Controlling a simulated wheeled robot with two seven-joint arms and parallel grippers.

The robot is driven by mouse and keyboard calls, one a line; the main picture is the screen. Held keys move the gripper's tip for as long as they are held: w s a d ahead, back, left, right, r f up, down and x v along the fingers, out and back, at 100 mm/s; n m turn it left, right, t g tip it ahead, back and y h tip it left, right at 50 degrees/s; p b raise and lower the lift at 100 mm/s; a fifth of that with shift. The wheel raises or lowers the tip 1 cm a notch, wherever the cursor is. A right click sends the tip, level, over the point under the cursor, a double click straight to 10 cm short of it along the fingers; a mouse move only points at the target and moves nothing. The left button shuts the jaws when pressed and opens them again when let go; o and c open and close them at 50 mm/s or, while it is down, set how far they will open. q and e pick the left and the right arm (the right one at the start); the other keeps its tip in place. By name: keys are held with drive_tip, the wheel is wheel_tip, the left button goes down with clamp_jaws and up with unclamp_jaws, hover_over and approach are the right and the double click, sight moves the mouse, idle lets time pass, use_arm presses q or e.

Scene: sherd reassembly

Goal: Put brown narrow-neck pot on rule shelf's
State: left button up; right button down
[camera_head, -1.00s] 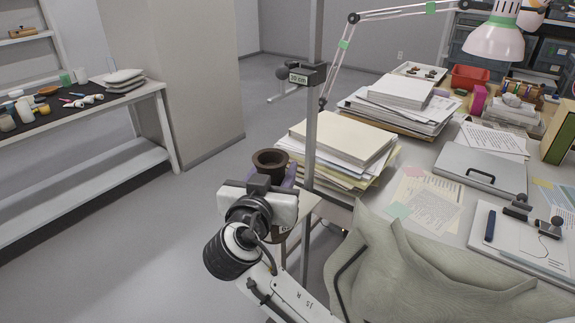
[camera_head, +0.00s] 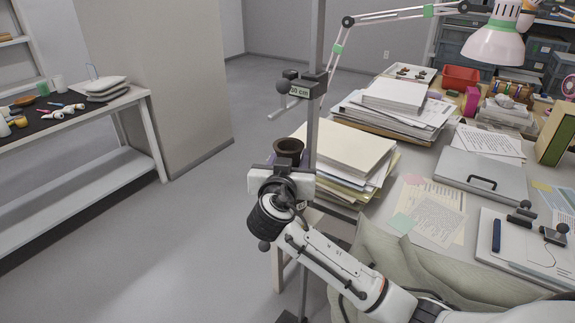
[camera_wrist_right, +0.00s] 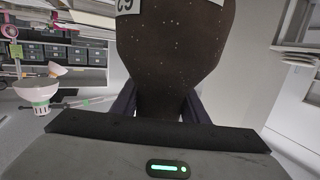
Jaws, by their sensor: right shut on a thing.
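The brown narrow-neck pot shows its dark rim (camera_head: 288,147) above my right gripper in the head view; the wrist and a post hide most of its body. In the right wrist view the dark brown speckled pot (camera_wrist_right: 172,50) fills the upper middle, with part of a white number label (camera_wrist_right: 128,6) at the top edge. My right gripper (camera_head: 284,166) is shut on the pot; its dark fingers flank it in the wrist view. The upright grey measuring post (camera_head: 314,120) carries a clamp with a "20 cm" tag (camera_head: 300,92). My left gripper is not in view.
A desk at right holds paper stacks (camera_head: 350,155), a grey folder (camera_head: 480,172), a red bin (camera_head: 460,77) and a lamp (camera_head: 494,45). A white shelf bench (camera_head: 140,100) with small items stands at left. Open floor (camera_head: 190,240) lies between them.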

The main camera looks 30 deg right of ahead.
drive_tip(key=shift+f, duration=0.8)
drive_tip(key=c, duration=1)
unclamp_jaws()
drive_tip(key=shift+f, duration=0.1)
drive_tip(key=shift+c, duration=0.2)
drive_tip(key=b+v, duration=0.1)
drive_tip(key=v, duration=1.1)
drive_tip(key=shift+a, duration=0.1)
